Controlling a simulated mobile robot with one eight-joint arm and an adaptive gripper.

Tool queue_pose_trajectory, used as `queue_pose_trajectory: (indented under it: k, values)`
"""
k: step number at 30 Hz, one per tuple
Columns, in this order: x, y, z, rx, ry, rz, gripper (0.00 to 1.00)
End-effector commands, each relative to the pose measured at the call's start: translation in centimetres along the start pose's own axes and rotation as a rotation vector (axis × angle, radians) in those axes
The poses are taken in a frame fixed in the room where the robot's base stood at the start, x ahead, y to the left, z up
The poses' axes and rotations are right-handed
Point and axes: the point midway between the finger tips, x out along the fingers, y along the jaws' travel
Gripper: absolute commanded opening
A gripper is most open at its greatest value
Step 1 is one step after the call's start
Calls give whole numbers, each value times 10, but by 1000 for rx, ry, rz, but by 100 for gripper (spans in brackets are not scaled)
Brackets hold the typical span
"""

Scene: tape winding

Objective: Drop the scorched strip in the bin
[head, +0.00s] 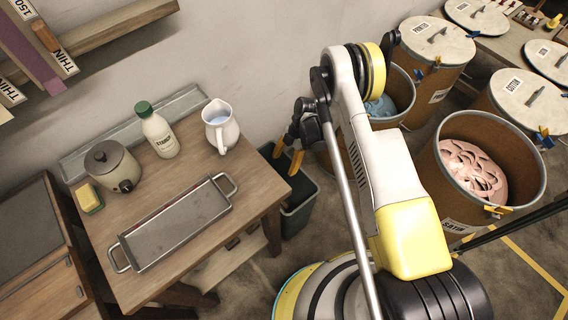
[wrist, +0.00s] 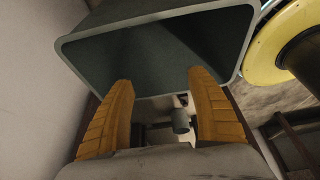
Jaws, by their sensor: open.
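The bin is a dark green-grey open box (head: 300,212) on the floor between the wooden table and the drums. My gripper (head: 288,157) is above the bin, its two orange fingers spread apart. In the wrist view, the bin's wide mouth (wrist: 160,48) lies just past the fingertips of my gripper (wrist: 160,84). I cannot make out a scorched strip in either view.
A metal tray (head: 176,222) with two handles lies on the wooden table (head: 245,190). A white pitcher (head: 221,128), a starch bottle (head: 159,135), a small pot (head: 112,166) and a yellow sponge (head: 89,198) stand behind it. Large open and lidded drums (head: 440,50) crowd the right.

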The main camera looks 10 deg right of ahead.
Motion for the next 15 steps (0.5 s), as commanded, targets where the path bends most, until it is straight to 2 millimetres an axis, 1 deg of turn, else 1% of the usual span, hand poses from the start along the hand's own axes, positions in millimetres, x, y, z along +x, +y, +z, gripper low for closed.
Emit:
queue_pose_trajectory:
  k: [5, 9, 12, 15]
  values:
    - [-33, 0, 0, 1, 0, 0, 66]
    - [-66, 0, 0, 2, 0, 0, 66]
    - [-86, 0, 0, 1, 0, 0, 66]
    - [-100, 0, 0, 1, 0, 0, 66]
